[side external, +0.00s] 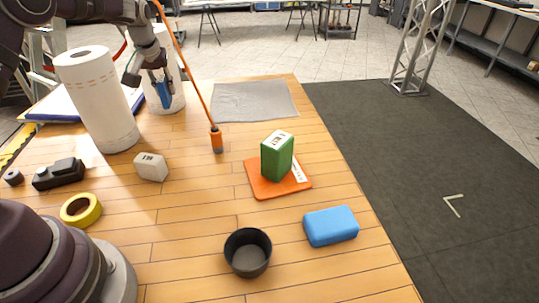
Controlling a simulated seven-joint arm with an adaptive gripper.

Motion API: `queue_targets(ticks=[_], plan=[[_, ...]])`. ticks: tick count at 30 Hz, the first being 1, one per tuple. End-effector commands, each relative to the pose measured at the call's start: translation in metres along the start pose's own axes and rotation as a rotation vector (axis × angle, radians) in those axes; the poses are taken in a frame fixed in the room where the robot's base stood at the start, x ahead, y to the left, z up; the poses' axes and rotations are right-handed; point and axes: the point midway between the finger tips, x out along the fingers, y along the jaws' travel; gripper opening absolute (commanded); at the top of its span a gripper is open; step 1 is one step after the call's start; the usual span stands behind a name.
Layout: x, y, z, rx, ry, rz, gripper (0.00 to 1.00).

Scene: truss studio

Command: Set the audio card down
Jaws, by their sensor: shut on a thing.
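My gripper (163,88) is at the upper left of the side external view, pointing down. It is shut on a narrow blue piece (165,97), which I take to be the audio card; it is small here and partly covered by the fingers. The piece is held upright in front of a white roll (178,100). I cannot tell how far it is above the table or whether it touches the roll.
A tall paper roll (98,105) stands left of my gripper.

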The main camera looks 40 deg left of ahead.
Motion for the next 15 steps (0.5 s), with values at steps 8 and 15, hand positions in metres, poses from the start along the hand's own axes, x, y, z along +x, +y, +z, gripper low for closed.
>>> queue_targets(ticks=[8, 15], plan=[[0.054, 0.000, 0.024, 0.001, -0.005, -0.001, 0.00], [0.091, 0.000, 0.039, 0.002, -0.002, 0.000, 0.00]])
